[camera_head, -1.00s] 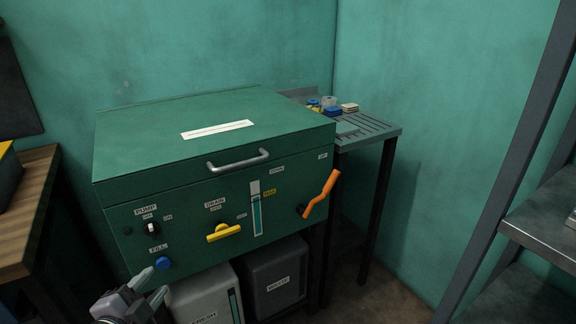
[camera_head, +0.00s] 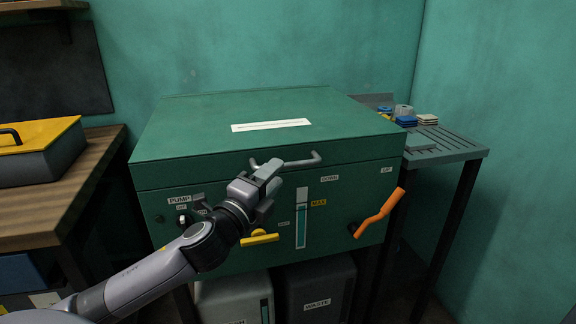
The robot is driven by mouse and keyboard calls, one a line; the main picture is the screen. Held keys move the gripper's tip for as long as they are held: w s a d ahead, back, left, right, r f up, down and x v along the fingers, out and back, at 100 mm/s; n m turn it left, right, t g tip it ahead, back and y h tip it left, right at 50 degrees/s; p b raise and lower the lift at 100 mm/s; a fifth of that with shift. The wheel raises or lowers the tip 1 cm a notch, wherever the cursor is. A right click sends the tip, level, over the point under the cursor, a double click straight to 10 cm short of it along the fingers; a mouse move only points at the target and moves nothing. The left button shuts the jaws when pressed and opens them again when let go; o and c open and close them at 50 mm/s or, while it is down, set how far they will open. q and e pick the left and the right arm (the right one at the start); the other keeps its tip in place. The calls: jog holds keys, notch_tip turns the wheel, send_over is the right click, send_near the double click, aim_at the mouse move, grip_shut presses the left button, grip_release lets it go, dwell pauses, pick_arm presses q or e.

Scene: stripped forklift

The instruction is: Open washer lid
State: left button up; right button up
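The green washer has a flat lid (camera_head: 210,115) that lies shut on the box. The lid's grey bar handle (camera_head: 305,162) is on its front face. My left gripper (camera_head: 269,172) is at the left part of this handle and covers some of it. I cannot tell whether its fingers are around the bar or only in front of it, or how far apart they are. My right gripper is out of view.
An orange crank (camera_head: 378,212) and yellow drain handle (camera_head: 260,237) stick out of the washer front. A drain table (camera_head: 455,150) with small items stands right. A wooden bench (camera_head: 95,165) with a yellow-lidded box (camera_head: 40,160) is left. A waste container (camera_head: 318,280) sits below.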

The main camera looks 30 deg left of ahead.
pick_arm(q)
jog(key=shift+w+a+r, duration=0.1)
jog(key=shift+w+r, duration=0.05)
jog(key=shift+w, duration=1.05)
jog(key=shift+w+a+r, duration=0.1)
jog(key=shift+w, duration=1.05)
jog(key=shift+r, duration=0.1)
grip_shut()
